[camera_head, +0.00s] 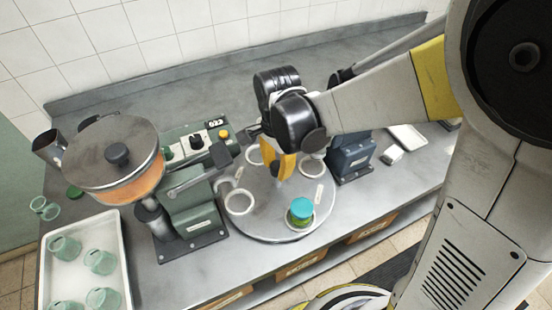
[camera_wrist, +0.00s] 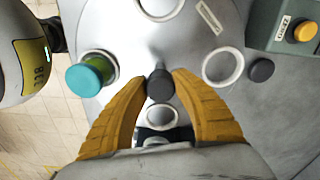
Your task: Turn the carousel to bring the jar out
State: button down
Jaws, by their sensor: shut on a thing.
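The carousel (camera_head: 268,210) is a round grey disc on the bench with several white rings on it. A jar with a teal lid and green contents (camera_head: 301,212) stands in the ring at the disc's front edge; it also shows at the left in the wrist view (camera_wrist: 88,74). My gripper (camera_head: 282,168) points down over the carousel. In the wrist view its yellow fingers (camera_wrist: 160,88) are shut on a dark knob (camera_wrist: 160,83) on the disc. The other visible rings look empty. My fingers and arm hide part of the disc's back.
A green machine with an orange-filled pan (camera_head: 112,160) stands left of the carousel, its handle reaching close to the disc. A dark blue device (camera_head: 350,158) stands close behind right. A white tray (camera_head: 122,255) holds several glass jars at front left. Bench front edge lies near.

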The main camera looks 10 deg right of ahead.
jog(key=shift+m, duration=0.3)
dwell(0.5)
jog(key=c, duration=1)
grip_release()
notch_tip(320, 180, up, 12)
